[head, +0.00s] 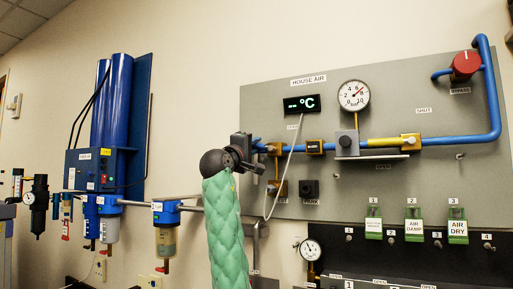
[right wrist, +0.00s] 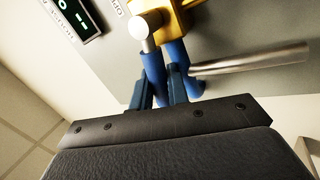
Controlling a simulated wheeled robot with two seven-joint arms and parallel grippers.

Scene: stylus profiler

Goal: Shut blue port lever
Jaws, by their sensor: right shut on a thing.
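The blue port lever (right wrist: 153,70) runs down from a white round pivot (right wrist: 149,38) on a brass-yellow valve (right wrist: 183,14) in the right wrist view. My right gripper (right wrist: 159,90) is shut on this lever, with one dark finger on each side of it. In the head view my right gripper (head: 252,148) is at the left end of the blue pipe, beside the yellow valve (head: 274,148). The gripper body hides most of the lever there. My left gripper is not in view.
A blue pipe (right wrist: 183,65) and a silver bar (right wrist: 250,62) lie close beside the fingers. The grey panel (head: 400,185) carries a gauge (head: 353,95), a yellow lever (head: 385,141) and a red knob (head: 466,64). A pale cable (head: 286,175) hangs near the valve.

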